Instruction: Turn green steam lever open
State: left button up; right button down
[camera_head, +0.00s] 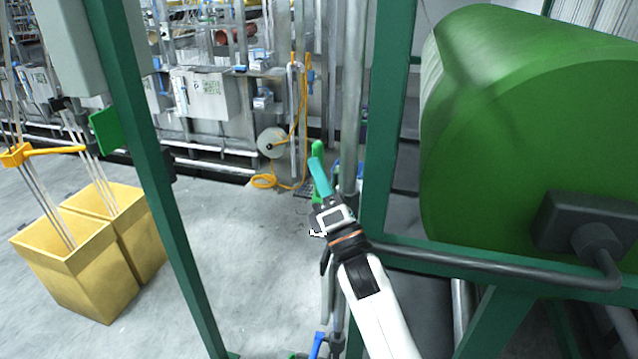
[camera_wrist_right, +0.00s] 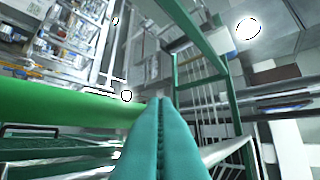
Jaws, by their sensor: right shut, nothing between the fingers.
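The green steam lever (camera_head: 318,149) stands upright beside a grey vertical pipe, near the middle of the head view. My right gripper (camera_head: 318,163) reaches up to it from below, with its teal fingers just under the lever's visible end. In the right wrist view the fingers (camera_wrist_right: 155,103) are pressed together with nothing between them. A bright green bar (camera_wrist_right: 65,114), seemingly the lever, lies to the left of the fingers and runs behind them. I cannot tell whether they touch it. The lower part of the lever is hidden by my gripper. My left gripper is not in view.
A dark green frame post (camera_head: 383,120) and a large green drum (camera_head: 520,130) stand close on the right. A dark bar (camera_head: 480,262) crosses below the drum. Yellow bins (camera_head: 75,262) stand at left behind another green post (camera_head: 150,150). The grey floor between is clear.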

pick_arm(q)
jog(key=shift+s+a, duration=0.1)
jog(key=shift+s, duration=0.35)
